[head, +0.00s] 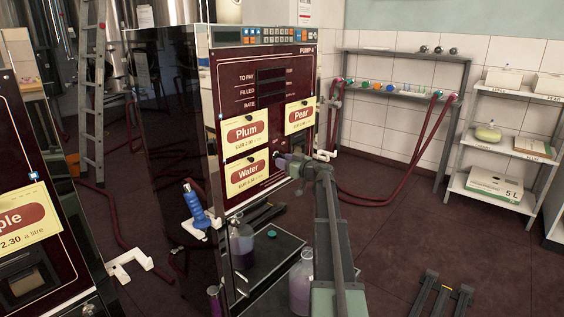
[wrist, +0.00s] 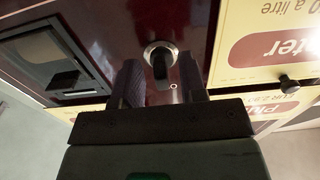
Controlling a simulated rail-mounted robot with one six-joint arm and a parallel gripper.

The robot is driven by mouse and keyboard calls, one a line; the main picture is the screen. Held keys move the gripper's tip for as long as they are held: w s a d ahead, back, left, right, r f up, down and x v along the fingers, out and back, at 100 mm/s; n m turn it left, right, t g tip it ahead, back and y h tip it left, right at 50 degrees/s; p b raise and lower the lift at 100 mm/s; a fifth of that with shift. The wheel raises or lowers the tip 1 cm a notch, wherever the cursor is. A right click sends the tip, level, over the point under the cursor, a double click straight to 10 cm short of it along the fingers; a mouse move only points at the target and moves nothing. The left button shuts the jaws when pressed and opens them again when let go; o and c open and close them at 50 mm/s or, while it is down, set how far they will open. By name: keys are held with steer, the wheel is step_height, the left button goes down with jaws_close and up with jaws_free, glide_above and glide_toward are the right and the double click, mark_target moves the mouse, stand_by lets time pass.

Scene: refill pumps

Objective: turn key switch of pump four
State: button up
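Pump four (head: 262,120) is a dark red cabinet labelled PUMP 4, with Plum, Pear and Water cards on its front. In the wrist view, the key switch (wrist: 160,55) is a silver ring with a black key piece on the dark red panel, and the picture is upside down. My gripper (wrist: 159,76) is open. One finger is on each side of the key piece, with a visible gap on both sides. In the head view, my gripper (head: 283,160) is at the pump front, right of the Water card (head: 245,172), and largely hides the switch.
A blue-handled nozzle (head: 197,207) hangs at the pump's left side. Bottles (head: 301,284) stand at its foot. Another pump (head: 40,220) is at the left edge. A ladder (head: 92,90), red hoses (head: 400,185) and a shelf rack (head: 495,145) stand around.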

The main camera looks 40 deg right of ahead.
steer(key=v, duration=0.9)
steer(key=shift+s, duration=0.25)
steer(key=s+a+f+m+g+y, duration=0.1)
steer(key=s+a+f+m+g, duration=0.35)
steer(key=a, duration=0.65)
steer(key=s+a+f+m+g, duration=0.1)
steer(key=s+a+f+g, duration=0.4)
steer(key=a+f, duration=0.4)
steer(key=s+a+f+n+g+h, duration=0.1)
steer(key=s+a+g+h, duration=0.2)
steer(key=a, duration=0.7)
steer(key=s+a+f+n+g, duration=0.1)
steer(key=s+a+g, duration=0.1)
steer(key=s+a, duration=0.55)
steer(key=s+a+f+n+g+h, duration=0.1)
steer(key=s+a+f+g+h, duration=0.15)
steer(key=a, duration=0.85)
step_height(320, 180, up, 21)
steer(key=a+p, duration=0.1)
steer(key=p, duration=1.8)
steer(key=shift+w+f+g+y+p, duration=0.25)
steer(key=shift+g+y+p, duration=0.05)
steer(key=shift+y+p, duration=0.05)
